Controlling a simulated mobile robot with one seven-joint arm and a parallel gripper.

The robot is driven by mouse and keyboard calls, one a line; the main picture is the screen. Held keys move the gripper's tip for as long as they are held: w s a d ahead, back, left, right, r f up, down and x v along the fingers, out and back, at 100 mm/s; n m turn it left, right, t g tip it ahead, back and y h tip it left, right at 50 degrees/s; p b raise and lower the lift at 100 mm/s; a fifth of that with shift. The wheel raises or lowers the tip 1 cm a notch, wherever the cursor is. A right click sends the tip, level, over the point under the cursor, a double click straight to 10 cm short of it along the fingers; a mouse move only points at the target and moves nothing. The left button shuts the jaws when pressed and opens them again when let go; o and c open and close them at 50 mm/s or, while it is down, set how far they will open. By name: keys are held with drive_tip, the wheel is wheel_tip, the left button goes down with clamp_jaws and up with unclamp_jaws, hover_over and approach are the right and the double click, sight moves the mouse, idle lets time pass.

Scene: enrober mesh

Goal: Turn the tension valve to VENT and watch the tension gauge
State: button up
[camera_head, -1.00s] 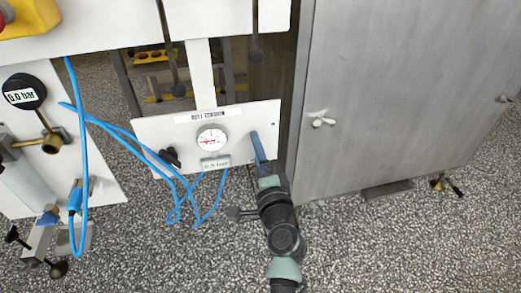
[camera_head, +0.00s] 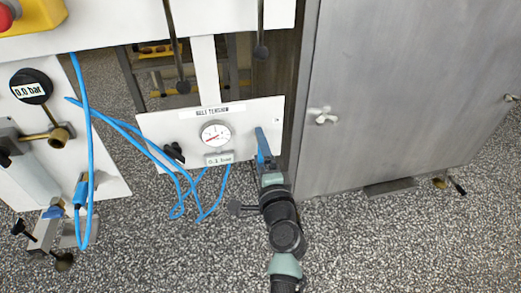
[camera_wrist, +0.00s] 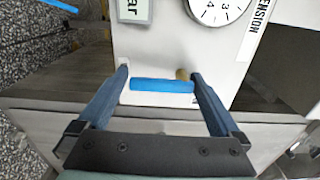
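The belt tension panel (camera_head: 150,125) is white, with a round tension gauge (camera_head: 215,134) at its middle. A small readout (camera_head: 219,159) below the dial seems to show 0.1 bar. My gripper (camera_head: 262,143) is at the panel's right side, its blue fingers in front of the valve there. In the wrist view my gripper (camera_wrist: 160,76) is open, with its fingers on either side of a bright blue valve handle (camera_wrist: 160,85). The handle lies crosswise, its right end close to the right finger; contact is unclear. A brass part shows behind it. No VENT mark is legible.
A black knob (camera_head: 174,152) sits left of the gauge. Blue hoses (camera_head: 140,140) loop down from the left. A grey steel cabinet (camera_head: 400,100) stands close on the right. A black gauge reading 0.0 bar (camera_head: 30,87) is at far left. Speckled floor lies below.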

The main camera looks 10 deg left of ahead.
drive_tip(key=p+v, duration=0.2)
drive_tip(key=v, duration=1.1)
drive_tip(key=shift+p, duration=0.3)
drive_tip(key=shift+r, duration=0.1)
